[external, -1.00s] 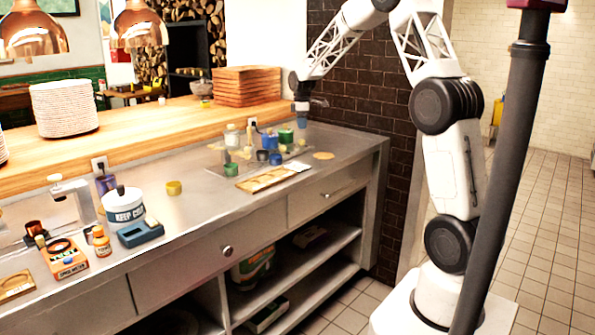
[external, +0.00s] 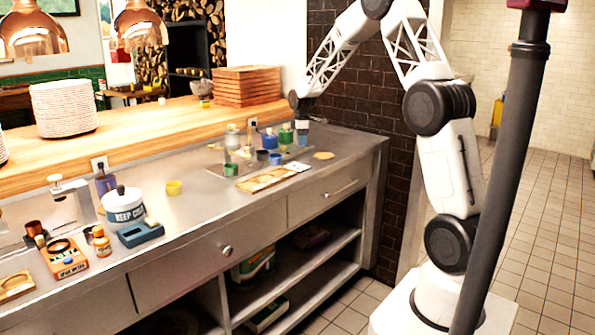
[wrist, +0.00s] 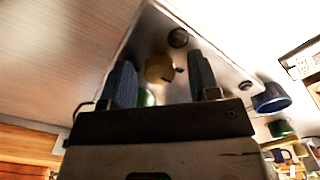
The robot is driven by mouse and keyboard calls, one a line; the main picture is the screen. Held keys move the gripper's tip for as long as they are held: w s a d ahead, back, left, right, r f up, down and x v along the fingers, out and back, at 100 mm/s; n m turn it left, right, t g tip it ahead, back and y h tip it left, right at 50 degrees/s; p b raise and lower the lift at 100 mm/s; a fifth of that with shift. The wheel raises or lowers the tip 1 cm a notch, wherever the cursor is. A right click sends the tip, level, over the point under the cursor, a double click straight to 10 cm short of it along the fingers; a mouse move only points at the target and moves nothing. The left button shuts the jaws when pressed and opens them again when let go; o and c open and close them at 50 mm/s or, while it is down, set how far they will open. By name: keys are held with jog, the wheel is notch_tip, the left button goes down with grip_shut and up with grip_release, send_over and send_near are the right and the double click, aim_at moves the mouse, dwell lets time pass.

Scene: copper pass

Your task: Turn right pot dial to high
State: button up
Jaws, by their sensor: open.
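My gripper (wrist: 163,85) is open in the wrist view, with its two dark blue fingers apart. A yellowish round object (wrist: 160,68) with a small dark part shows between and beyond the fingers, on a pale metal panel (wrist: 150,30). A dark round knob-like piece (wrist: 178,38) is on the panel past the fingers, and a smaller one (wrist: 245,86) is at its right edge. I cannot tell which piece is the right pot dial, or its setting. In the external view my gripper (external: 302,138) is low over the cluttered far end of the counter; contact cannot be told.
Small blue and green containers (external: 286,135) crowd around my gripper. A flat wooden board (external: 262,179) lies in front. The middle of the steel counter (external: 200,215) is mostly clear.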

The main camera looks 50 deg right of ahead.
jog(key=shift+f, duration=0.1)
jog(key=shift+c, duration=0.3)
jog(key=c, duration=0.9)
jog(key=shift+o, duration=0.2)
